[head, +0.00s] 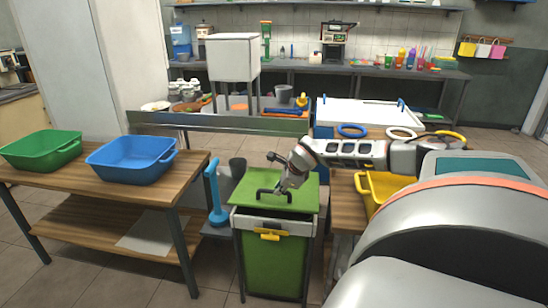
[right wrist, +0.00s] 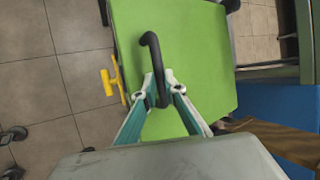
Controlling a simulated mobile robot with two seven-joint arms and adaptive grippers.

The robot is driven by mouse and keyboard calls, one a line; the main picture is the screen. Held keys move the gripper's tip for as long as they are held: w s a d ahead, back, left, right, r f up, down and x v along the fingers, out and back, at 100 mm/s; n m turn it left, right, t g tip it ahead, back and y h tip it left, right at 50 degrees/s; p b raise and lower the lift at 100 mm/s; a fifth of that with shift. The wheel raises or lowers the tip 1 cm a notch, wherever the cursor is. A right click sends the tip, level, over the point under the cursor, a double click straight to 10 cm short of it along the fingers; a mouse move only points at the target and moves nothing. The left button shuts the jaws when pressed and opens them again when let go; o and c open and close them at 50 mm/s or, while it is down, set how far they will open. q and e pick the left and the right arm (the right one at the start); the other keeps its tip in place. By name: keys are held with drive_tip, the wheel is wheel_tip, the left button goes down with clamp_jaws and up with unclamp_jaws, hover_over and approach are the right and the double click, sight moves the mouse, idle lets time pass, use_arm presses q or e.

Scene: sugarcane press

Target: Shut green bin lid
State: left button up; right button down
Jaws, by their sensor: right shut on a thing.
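The green bin (head: 274,262) stands on the floor in the middle of the head view, with a yellow handle (head: 268,235) on its front. Its flat green lid (head: 250,184) lies over the top, and a dark gap shows between the lid's front edge and the bin's rim. My right gripper (head: 283,188) is over the lid, shut on the black lid handle (head: 262,191). In the right wrist view the gripper (right wrist: 162,88) has its fingers on either side of the black handle (right wrist: 150,42), against the green lid (right wrist: 195,50). My left gripper is not in view.
A wooden table (head: 95,188) with a green tub (head: 42,150) and a blue tub (head: 130,160) stands at left. A blue plunger-like tool (head: 215,195) is left of the bin. A yellow tub (head: 380,187) sits on a wooden surface at right, behind my right arm. Floor in front is clear.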

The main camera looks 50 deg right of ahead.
drive_tip(key=c, duration=2.6)
unclamp_jaws()
drive_tip(key=shift+s+a+f, duration=0.2)
drive_tip(key=shift+a+f, duration=0.1)
drive_tip(key=shift+a, duration=0.15)
drive_tip(key=o, duration=0.6)
drive_tip(key=shift+r, duration=0.25)
drive_tip(key=shift+c, duration=0.2)
drive_tip(key=shift+w+d+f, duration=0.1)
drive_tip(key=shift+d+f, duration=0.15)
drive_tip(key=shift+d, duration=0.05)
drive_tip(key=shift+r, duration=0.15)
drive_tip(key=shift+s+r, duration=0.25)
drive_tip(key=shift+r, duration=0.1)
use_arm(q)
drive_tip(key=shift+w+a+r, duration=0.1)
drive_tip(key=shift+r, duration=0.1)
use_arm(e)
drive_tip(key=v, duration=1.1)
drive_tip(key=shift+a, duration=0.2)
